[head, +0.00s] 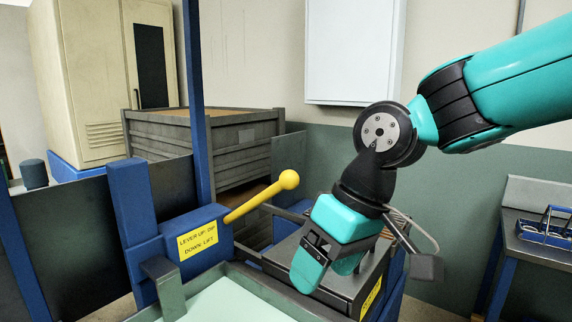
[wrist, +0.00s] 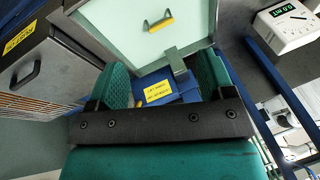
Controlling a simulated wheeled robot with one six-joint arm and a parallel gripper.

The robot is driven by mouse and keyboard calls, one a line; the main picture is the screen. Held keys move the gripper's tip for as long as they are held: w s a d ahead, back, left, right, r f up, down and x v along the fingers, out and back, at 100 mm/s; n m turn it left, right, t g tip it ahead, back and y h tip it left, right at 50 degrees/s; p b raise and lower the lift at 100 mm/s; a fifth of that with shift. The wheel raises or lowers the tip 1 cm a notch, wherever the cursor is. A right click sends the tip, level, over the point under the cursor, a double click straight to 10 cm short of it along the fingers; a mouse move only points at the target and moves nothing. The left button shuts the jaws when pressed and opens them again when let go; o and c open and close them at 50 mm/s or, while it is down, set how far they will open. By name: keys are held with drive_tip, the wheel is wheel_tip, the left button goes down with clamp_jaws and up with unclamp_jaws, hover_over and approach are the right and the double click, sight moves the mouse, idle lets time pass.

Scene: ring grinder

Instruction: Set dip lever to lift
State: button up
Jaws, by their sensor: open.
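The dip lever (head: 262,198) is a yellow rod with a round knob. It slants up and to the right from a blue housing (head: 206,232). A yellow label (head: 197,241) on the housing reads "LEVER UP: DIP, DOWN: LIFT". My gripper (head: 328,270) is open and empty, pointing down to the right of the lever and apart from it. In the wrist view my gripper (wrist: 162,82) shows its two green fingers spread, with a yellow label (wrist: 157,92) on blue metal seen between them. I cannot make out the lever itself in the wrist view.
A pale green tank (head: 225,301) lies in front of the housing. A yellow handle (wrist: 160,23) shows inside it in the wrist view. A blue post (head: 196,110) stands behind the housing. A grey-topped box (head: 290,258) lies under my gripper. A white meter (wrist: 285,24) sits at upper right.

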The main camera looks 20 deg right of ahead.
drive_tip(key=w+d+r+m+t+p, duration=0.1)
drive_tip(key=w+d+r+m+p, duration=0.2)
drive_tip(key=w+r, duration=0.7)
drive_tip(key=m+t+h+p, duration=0.1)
drive_tip(key=m+t+p, duration=0.1)
drive_tip(key=p, duration=0.3)
approach(292, 171)
drive_tip(key=p+x, duration=0.4)
drive_tip(key=x, duration=0.8)
